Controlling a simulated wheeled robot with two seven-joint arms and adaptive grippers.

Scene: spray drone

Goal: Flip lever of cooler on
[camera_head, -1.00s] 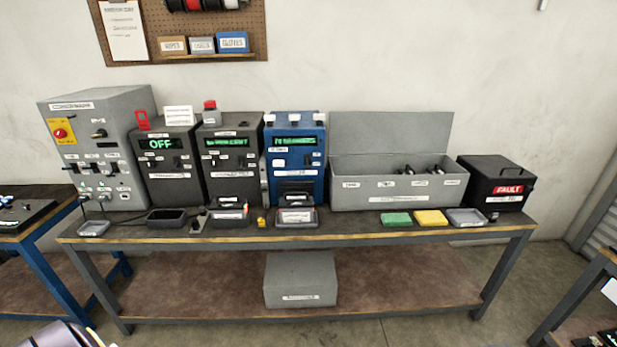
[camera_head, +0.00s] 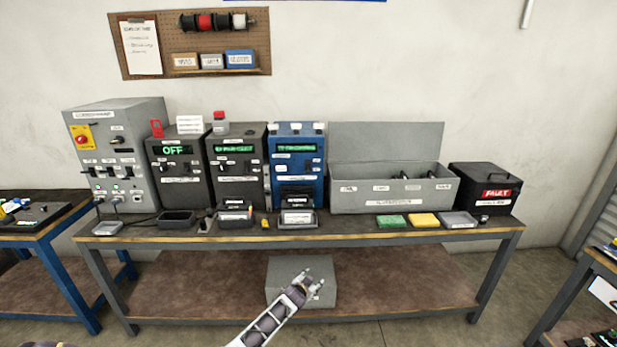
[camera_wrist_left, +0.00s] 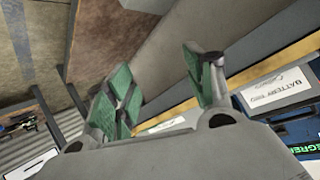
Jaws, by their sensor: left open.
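No label reading "cooler" is legible, so I cannot tell for certain which machine it is. A dark box with a green "OFF" display (camera_head: 174,150) stands on the bench, with a small dark switch on its front. Next to it are a second dark box (camera_head: 238,165) with green text and a blue box (camera_head: 297,160), both with small front controls. A grey cabinet (camera_head: 115,140) with several small switches stands at the far left. My left gripper (camera_head: 314,282) is open and empty, low in front of the bench; its green pads show apart in the left wrist view (camera_wrist_left: 160,88). My right gripper is out of view.
The bench (camera_head: 380,236) holds trays along its front edge, an open grey bin (camera_head: 385,200) and a black "FAULT" box (camera_head: 485,190). A grey box (camera_head: 280,275) sits on the lower shelf behind my gripper. Other tables stand left and right.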

